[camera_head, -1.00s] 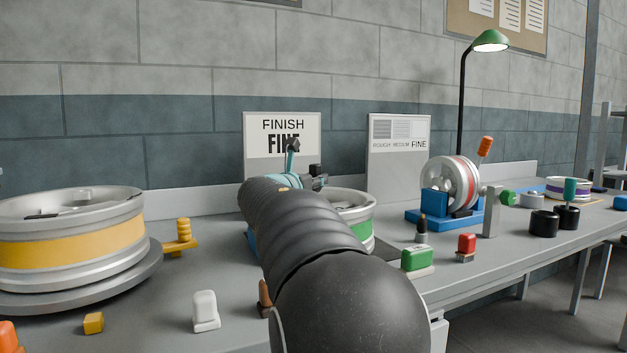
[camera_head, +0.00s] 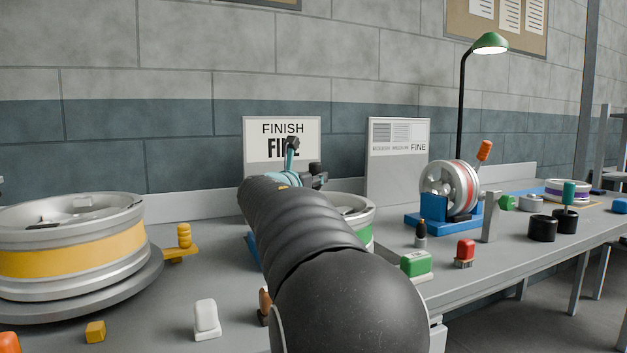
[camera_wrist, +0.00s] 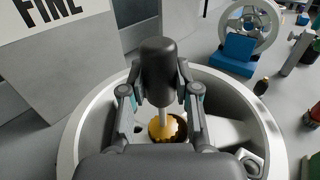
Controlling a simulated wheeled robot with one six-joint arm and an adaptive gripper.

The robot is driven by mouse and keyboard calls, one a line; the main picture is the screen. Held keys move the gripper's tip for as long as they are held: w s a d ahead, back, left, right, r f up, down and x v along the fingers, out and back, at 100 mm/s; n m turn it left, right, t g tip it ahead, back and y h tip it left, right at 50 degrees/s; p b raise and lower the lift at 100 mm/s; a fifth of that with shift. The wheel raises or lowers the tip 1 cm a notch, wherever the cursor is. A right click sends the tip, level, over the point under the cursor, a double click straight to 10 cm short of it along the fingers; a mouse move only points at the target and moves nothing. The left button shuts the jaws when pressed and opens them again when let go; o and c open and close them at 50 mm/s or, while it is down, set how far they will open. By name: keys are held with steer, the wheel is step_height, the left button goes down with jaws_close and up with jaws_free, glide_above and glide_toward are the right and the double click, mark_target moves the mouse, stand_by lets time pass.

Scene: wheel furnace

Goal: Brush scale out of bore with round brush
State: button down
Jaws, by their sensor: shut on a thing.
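My gripper (camera_wrist: 160,88) is shut on the round brush (camera_wrist: 158,70), its fingers on both sides of the dark handle. The brush is close to upright in the wrist view, with a thin metal shaft and a gold-brown round head (camera_wrist: 166,128). The head is at the middle of a silver wheel (camera_wrist: 82,140); how deep it sits in the bore I cannot tell. In the head view this wheel has a green band (camera_head: 362,236) and is partly hidden by my arm. The top of the brush handle (camera_head: 292,144) shows above my arm. Scale is not discernible.
A yellow-banded wheel (camera_head: 70,258) lies at left. A red-banded wheel (camera_head: 462,188) stands in a blue stand (camera_head: 425,221) at right. A green block brush (camera_head: 416,265), a red brush (camera_head: 465,252) and a white block (camera_head: 206,318) stand on the bench. Signs (camera_head: 398,160) stand behind.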

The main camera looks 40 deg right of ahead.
steer(key=shift+f+b, duration=0.95)
steer(key=shift+f, duration=0.3)
steer(key=shift+r+p, duration=0.2)
steer(key=shift+p, duration=0.1)
steer(key=shift+s+d+r, duration=0.2)
steer(key=shift+d+r, duration=0.1)
steer(key=shift+r, duration=0.05)
steer(key=shift+a+r, duration=0.1)
steer(key=shift+s+d, duration=0.3)
steer(key=shift+d, duration=0.05)
steer(key=shift+r+p, duration=0.2)
steer(key=shift+p, duration=0.1)
